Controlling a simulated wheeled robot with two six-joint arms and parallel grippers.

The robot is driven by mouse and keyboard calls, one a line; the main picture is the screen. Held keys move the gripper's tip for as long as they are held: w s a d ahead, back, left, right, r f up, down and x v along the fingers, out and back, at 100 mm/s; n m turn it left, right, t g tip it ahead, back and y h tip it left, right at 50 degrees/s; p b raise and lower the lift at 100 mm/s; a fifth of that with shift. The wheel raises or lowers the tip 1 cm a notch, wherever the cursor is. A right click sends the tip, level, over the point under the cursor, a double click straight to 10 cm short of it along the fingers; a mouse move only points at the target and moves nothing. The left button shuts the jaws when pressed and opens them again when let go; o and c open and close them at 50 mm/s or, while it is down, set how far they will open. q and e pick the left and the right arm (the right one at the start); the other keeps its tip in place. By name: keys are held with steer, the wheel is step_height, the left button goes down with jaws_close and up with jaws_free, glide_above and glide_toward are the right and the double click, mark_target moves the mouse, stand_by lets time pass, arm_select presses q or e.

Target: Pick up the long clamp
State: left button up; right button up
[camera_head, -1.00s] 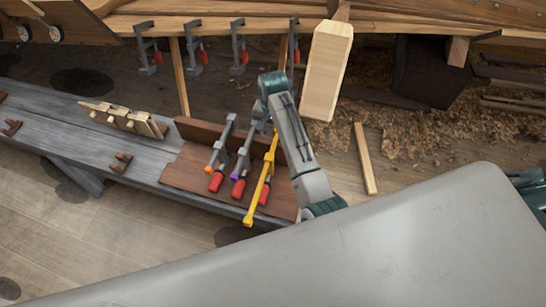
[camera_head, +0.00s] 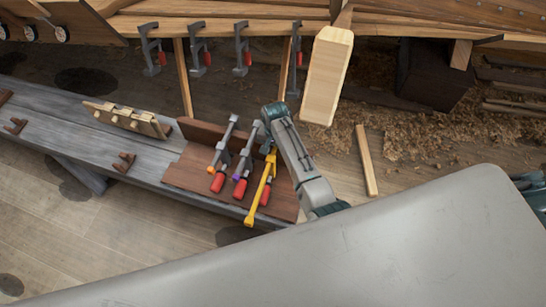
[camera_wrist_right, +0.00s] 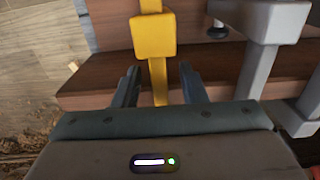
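The yellow clamp (camera_head: 259,189) looks the longest of those on the bench and lies slanted across a brown wooden rack. Its yellow bar also shows upright in the right wrist view (camera_wrist_right: 154,37). My right gripper (camera_wrist_right: 159,84) is open, with one finger on each side of the yellow bar. Gaps show between bar and fingers. In the head view my right gripper (camera_head: 268,142) is at the clamp's upper end, and its wrist hides that end. My left gripper is not in view.
Two grey clamps with red handles (camera_head: 224,155) (camera_head: 246,160) lie just left of the yellow one. A further red handle (camera_head: 265,195) shows beside it. A wooden block with pegs (camera_head: 125,117) sits on the bench (camera_head: 90,140). Several clamps hang from the hull plank behind.

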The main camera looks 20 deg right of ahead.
jaws_close()
stand_by(1.1)
steer(key=shift+r, duration=0.1)
